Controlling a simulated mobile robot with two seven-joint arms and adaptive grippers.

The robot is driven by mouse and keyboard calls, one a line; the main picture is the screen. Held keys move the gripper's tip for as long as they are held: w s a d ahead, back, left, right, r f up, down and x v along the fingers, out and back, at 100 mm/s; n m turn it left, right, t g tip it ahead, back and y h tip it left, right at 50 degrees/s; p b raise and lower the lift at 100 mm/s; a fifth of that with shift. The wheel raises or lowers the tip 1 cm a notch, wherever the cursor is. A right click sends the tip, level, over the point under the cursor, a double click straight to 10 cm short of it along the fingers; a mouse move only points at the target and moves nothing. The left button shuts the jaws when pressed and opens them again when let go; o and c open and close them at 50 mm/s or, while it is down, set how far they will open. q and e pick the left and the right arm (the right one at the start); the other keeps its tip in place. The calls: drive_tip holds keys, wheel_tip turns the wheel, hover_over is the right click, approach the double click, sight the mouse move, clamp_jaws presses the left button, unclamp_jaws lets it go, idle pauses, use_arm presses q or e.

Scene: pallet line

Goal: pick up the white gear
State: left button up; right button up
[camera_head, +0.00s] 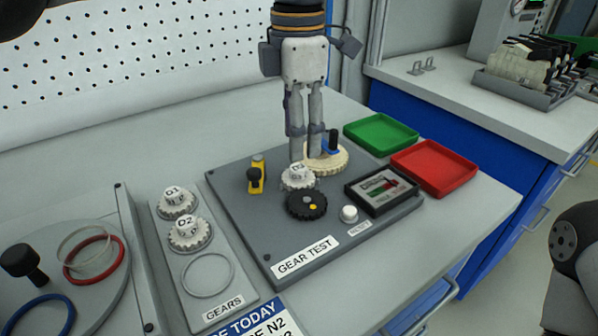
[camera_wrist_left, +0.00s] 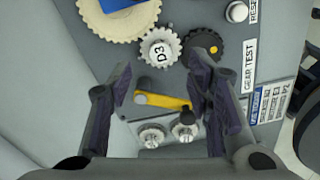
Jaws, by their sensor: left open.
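A white gear marked D3 (camera_head: 298,177) sits on the dark grey GEAR TEST board, meshed close between a larger cream gear (camera_head: 327,158) and a black gear (camera_head: 306,204). It also shows in the left wrist view (camera_wrist_left: 159,49). Two more white gears, D1 (camera_head: 177,202) and D2 (camera_head: 189,234), sit in the GEARS tray. My left gripper (camera_head: 306,150) points down over the board, just behind the D3 gear in the head view. Its fingers (camera_wrist_left: 162,78) are apart and hold nothing; D3 lies just beyond the fingertips in the wrist view. My right gripper is out of view.
A yellow lever with a black knob (camera_head: 256,175) stands left of D3. A small screen (camera_head: 383,190) and a white button (camera_head: 348,214) are on the board's right. A round fixture with rings (camera_head: 62,270) is at left.

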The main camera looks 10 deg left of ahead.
sight(298, 168)
use_arm(q)
wheel_tip(298, 168, down, 6)
drive_tip(key=shift+r, duration=0.1)
clamp_jaws()
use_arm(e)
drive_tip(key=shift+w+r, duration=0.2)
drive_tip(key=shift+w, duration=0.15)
use_arm(q)
drive_tip(key=shift+r, duration=0.1)
